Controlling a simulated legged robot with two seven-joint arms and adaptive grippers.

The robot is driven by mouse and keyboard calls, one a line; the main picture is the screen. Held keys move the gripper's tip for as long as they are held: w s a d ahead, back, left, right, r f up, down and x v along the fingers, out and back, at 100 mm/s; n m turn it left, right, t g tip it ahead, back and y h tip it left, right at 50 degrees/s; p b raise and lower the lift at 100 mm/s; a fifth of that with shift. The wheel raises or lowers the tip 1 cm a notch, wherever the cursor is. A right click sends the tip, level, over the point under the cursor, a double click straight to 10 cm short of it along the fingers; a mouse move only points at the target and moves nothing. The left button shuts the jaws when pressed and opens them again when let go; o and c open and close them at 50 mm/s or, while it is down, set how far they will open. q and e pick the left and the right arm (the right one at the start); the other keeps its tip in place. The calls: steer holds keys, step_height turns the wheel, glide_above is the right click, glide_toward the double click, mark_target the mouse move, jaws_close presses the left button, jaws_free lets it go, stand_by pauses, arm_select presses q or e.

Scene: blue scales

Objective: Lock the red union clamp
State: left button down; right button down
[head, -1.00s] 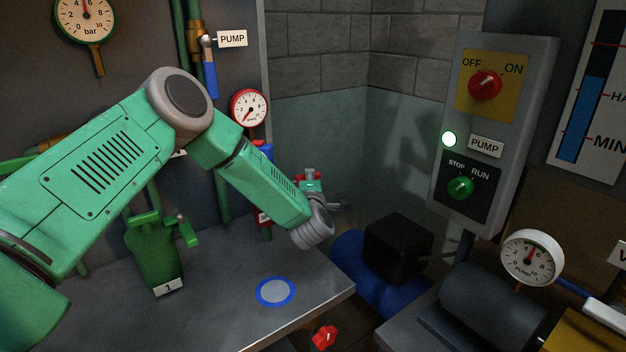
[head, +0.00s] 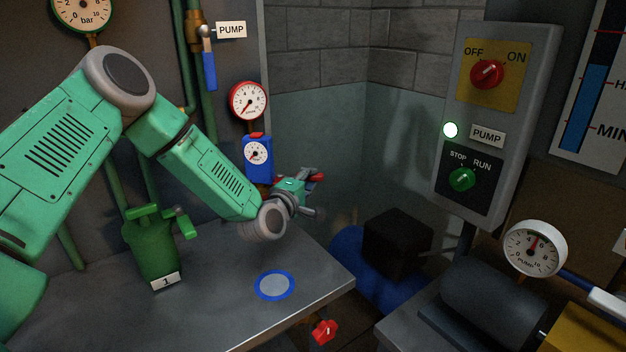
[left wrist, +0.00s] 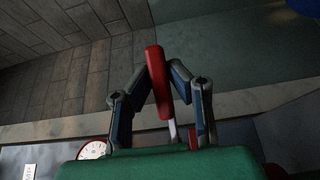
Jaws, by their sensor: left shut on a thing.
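The red handle (left wrist: 158,82) stands between the two fingers of my left gripper (left wrist: 163,70) in the left wrist view, with a pale metal stem below it. The fingers are closed on it. In the head view my left gripper (head: 308,187) is over the back right of the metal bench, beside the blue gauge box. A bit of red handle (head: 317,177) shows at its fingers. The clamp's body is mostly hidden behind my wrist, so I cannot tell whether it is locked. My right gripper is not in view.
A blue gauge box (head: 258,158) and a red-rimmed gauge (head: 248,101) are on the wall behind my wrist. A green canister (head: 155,248) stands on the metal bench (head: 222,305), left of a blue ring (head: 275,285). A red knob (head: 324,332) is below the bench edge.

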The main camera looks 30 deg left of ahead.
arm_select(q)
steer(key=shift+s+a+f+m+h, duration=0.2)
steer(key=shift+s+m+h, duration=0.4)
steer(key=shift+h, duration=0.4)
steer(key=c, duration=1.7)
jaws_free()
steer(key=shift+o, duration=0.8)
steer(key=shift+a, duration=0.2)
steer(key=s, duration=1.2)
steer(key=shift+a, duration=0.15)
steer(key=shift+f, duration=0.1)
